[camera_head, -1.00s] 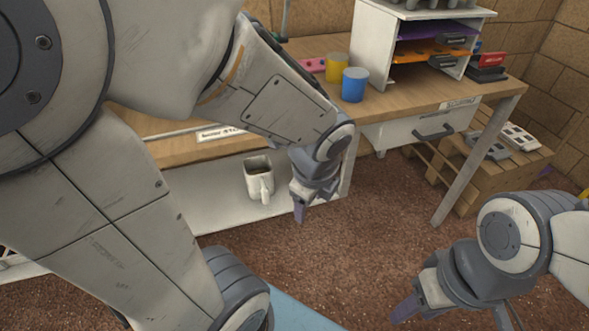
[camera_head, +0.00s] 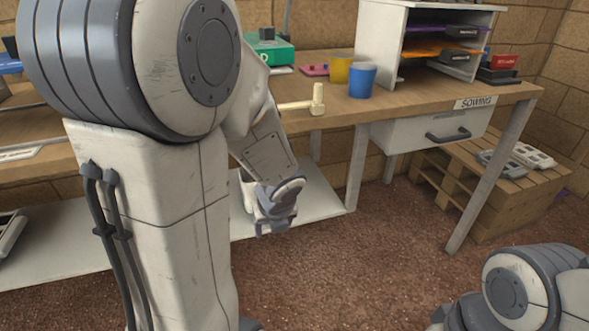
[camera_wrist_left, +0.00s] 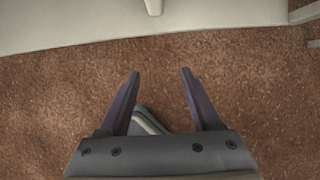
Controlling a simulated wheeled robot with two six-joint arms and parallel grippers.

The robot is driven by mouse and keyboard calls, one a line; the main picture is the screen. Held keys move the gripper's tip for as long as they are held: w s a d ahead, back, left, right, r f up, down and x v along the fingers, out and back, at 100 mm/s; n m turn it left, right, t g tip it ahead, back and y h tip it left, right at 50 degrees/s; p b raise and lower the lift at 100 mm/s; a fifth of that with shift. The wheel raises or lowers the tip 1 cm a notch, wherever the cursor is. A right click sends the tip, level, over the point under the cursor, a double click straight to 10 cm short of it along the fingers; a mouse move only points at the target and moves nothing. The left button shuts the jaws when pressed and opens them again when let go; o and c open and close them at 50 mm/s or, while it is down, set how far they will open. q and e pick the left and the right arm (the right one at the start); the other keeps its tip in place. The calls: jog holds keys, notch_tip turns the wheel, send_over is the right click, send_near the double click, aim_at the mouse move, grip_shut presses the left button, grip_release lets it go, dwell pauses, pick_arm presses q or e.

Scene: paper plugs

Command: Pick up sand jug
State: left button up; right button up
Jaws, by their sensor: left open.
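The sand jug is a pale jug (camera_head: 247,193) on the low white shelf under the bench, mostly hidden behind my left arm in the head view. In the left wrist view, a pale piece that looks like its handle (camera_wrist_left: 154,6) shows at the top edge, ahead of the fingers. My left gripper (camera_head: 272,227) is in front of the jug, near the shelf's front edge. In the left wrist view its fingers (camera_wrist_left: 160,74) are spread and empty, over brown ground.
The low shelf (camera_head: 318,192) and a bench leg (camera_head: 357,165) are close to my left gripper. The wooden bench top (camera_head: 420,103) holds a mallet (camera_head: 312,101), a blue cup (camera_head: 362,80) and a yellow cup (camera_head: 341,68). A pallet (camera_head: 500,200) stands at right. Brown floor is clear in front.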

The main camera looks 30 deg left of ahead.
pick_arm(q)
jog(key=w+a, duration=0.5)
jog(key=a, duration=0.1)
jog(key=shift+w+a, duration=0.35)
jog(key=shift+w, duration=0.05)
jog(key=b+x, duration=0.3)
jog(key=x, duration=0.2)
jog(key=shift+f+b, duration=0.2)
jog(key=shift+b, duration=0.2)
jog(key=shift+r, duration=0.15)
grip_shut()
